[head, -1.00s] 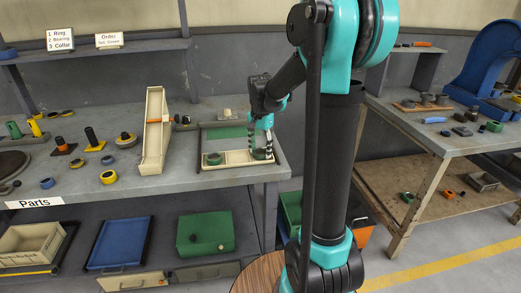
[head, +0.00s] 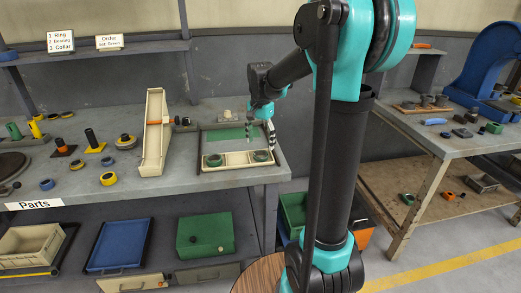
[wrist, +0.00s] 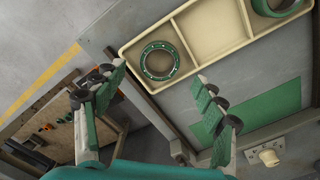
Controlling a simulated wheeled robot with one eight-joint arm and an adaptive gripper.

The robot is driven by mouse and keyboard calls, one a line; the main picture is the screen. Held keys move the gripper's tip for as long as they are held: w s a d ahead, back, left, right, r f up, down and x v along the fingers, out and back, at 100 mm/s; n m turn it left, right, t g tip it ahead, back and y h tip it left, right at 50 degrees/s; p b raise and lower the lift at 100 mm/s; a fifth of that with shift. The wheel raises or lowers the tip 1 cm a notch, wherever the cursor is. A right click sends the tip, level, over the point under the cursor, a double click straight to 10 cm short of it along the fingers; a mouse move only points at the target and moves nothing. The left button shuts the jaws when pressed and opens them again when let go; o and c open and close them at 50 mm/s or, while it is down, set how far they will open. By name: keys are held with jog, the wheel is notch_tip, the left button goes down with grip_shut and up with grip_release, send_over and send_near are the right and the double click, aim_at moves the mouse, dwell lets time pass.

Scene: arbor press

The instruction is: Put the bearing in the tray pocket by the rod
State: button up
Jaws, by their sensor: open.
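The cream tray (head: 238,163) lies on the bench and is divided into pockets. A dark ring-shaped part with a green rim, seemingly the bearing (wrist: 160,61), lies flat in the left end pocket in the wrist view; it is in the right end pocket in the head view (head: 261,156). A similar green ring (head: 214,160) lies in the opposite end pocket, cut off in the wrist view (wrist: 277,5). The middle pocket is empty. My gripper (head: 260,138) is open and empty above the tray, its fingers apart from the bearing. I cannot clearly make out the rod.
A cream chute (head: 155,140) with an orange bar stands left of the tray. A green mat (head: 226,133) lies behind the tray, with a small beige knob (wrist: 268,157) beyond it. Several rings and pegs fill the bench's left side. The bench's right edge is close.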

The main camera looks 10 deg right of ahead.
notch_tip(320, 180, up, 7)
jog(key=s+d+f+n+t, duration=0.2)
jog(key=s+f+n, duration=0.2)
jog(key=s+f, duration=0.6)
jog(key=s+d+f+n+t, duration=0.2)
jog(key=s+f+n, duration=0.3)
jog(key=s+f, duration=0.4)
jog(key=s, duration=0.3)
jog(key=shift+f, duration=0.4)
